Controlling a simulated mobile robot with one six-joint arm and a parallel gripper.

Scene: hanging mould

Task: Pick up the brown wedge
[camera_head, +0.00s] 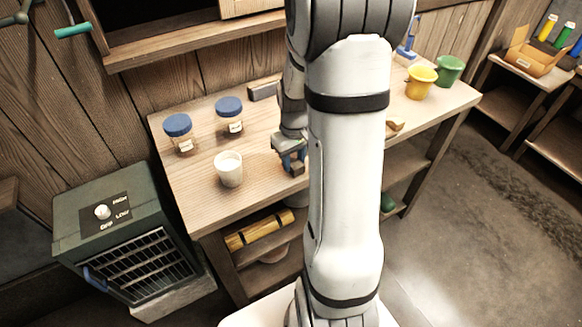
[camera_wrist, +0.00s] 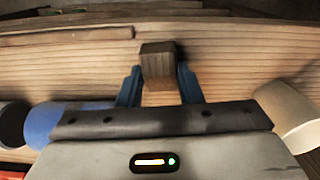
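The brown wedge (camera_wrist: 158,62) shows as a small dark brown block between my gripper's blue fingertips in the wrist view. My gripper (camera_wrist: 159,80) has a finger close against each side of it, and no clear gap shows. In the head view, my gripper (camera_head: 291,158) points down over the front middle of the workbench (camera_head: 262,192), with a brown block at its fingertips. I cannot tell whether the block touches the bench top.
A brown bar (camera_head: 264,90) lies near the wall. Yellow (camera_head: 420,82) and green (camera_head: 448,70) pots stand at the right. My arm hides the bench's middle.

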